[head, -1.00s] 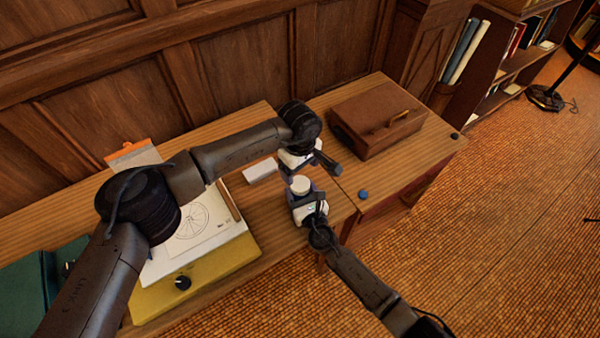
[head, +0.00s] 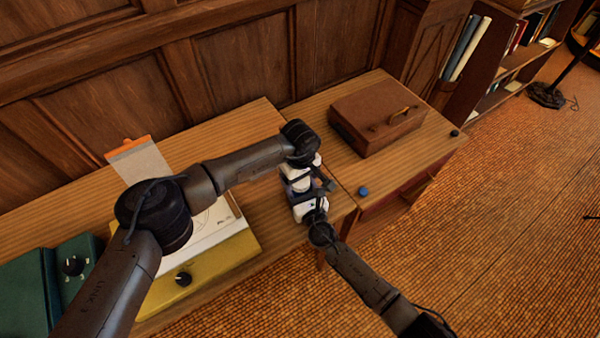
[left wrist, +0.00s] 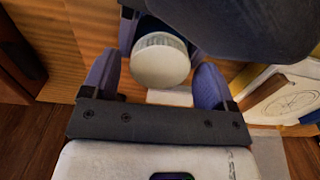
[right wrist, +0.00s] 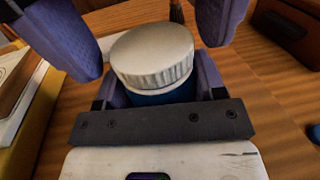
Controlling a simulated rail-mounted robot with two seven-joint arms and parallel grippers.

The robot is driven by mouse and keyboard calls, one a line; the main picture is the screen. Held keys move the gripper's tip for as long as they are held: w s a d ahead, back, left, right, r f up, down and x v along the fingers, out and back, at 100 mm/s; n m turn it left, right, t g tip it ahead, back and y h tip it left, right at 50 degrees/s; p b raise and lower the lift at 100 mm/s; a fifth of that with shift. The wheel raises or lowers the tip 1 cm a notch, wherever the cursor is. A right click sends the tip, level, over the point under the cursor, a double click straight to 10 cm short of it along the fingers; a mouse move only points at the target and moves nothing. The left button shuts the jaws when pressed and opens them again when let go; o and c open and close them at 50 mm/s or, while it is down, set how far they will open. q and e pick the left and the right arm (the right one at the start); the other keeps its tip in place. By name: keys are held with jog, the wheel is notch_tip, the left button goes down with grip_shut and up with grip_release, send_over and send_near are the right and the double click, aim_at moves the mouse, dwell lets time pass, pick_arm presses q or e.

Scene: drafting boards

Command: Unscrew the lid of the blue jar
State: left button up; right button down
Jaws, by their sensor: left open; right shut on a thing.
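The blue jar (right wrist: 165,96) stands upright with a ribbed white lid (right wrist: 150,58) on it. My right gripper (right wrist: 158,88) is shut around the blue body below the lid. In the left wrist view the round lid (left wrist: 160,62) lies between the spread fingers of my left gripper (left wrist: 156,76), with a gap on either side. The left fingers also show at the top of the right wrist view, above and on both sides of the lid. In the head view both grippers meet near the desk's front edge, and my left arm mostly hides the jar.
A brown case (head: 370,118) lies at the back right, with a small blue knob-like thing (head: 363,192) in front of it. A yellow drafting board (head: 235,258) with paper is at left, beside a green box (head: 22,295). A white block (left wrist: 170,97) lies near the jar.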

pick_arm(q)
jog(key=c, duration=0.9)
jog(key=n, duration=0.3)
jog(key=shift+c, duration=0.3)
jog(key=o, duration=1)
